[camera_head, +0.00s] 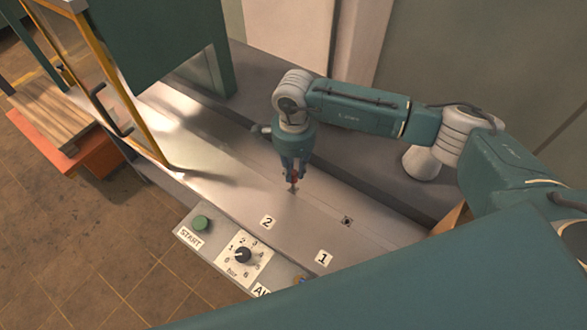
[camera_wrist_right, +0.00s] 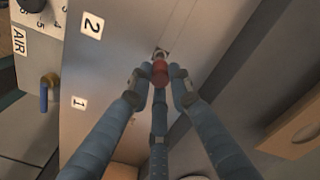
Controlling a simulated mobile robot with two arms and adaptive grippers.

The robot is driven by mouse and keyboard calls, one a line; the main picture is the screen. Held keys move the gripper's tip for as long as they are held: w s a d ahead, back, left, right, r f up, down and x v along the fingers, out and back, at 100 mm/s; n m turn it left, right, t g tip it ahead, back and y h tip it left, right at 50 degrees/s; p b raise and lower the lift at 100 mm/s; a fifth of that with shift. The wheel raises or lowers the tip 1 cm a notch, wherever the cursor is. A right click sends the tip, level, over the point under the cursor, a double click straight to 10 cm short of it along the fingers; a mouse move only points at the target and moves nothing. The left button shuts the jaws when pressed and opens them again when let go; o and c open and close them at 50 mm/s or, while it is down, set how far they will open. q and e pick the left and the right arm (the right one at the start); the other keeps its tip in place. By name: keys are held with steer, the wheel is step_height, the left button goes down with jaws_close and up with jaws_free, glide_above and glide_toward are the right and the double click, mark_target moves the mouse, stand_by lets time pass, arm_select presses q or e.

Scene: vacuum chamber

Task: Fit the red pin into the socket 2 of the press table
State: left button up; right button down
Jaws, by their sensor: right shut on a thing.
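My right gripper (camera_head: 294,170) points down over the press table (camera_head: 320,225), with its fingers closed around the red pin (camera_head: 294,178). In the right wrist view the red pin (camera_wrist_right: 160,74) sits between the blue fingertips of the gripper (camera_wrist_right: 159,80). A small dark fitting, socket 2 (camera_wrist_right: 160,53), shows just beyond the pin, in line with label 2 (camera_wrist_right: 92,25). In the head view the pin's lower end is at that spot; I cannot tell whether it is in the socket or above it. My left gripper is not in view.
Socket 1 (camera_head: 347,221) is bare, in line with label 1 (camera_head: 324,258). A control panel with a green START button (camera_head: 202,222) and a black dial (camera_head: 242,255) runs along the front edge. A yellow-framed door (camera_head: 125,90) stands at the left.

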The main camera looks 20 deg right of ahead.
mark_target(294, 180)
steer(key=shift+f+b, duration=2.25)
steer(key=shift+f, duration=0.25)
steer(key=shift+f+b, duration=0.3)
steer(key=shift+b, duration=0.1)
steer(key=c, duration=1.5)
jaws_free()
steer(key=shift+r, duration=0.2)
step_height(294, 180, up, 12)
steer(key=shift+f, duration=0.1)
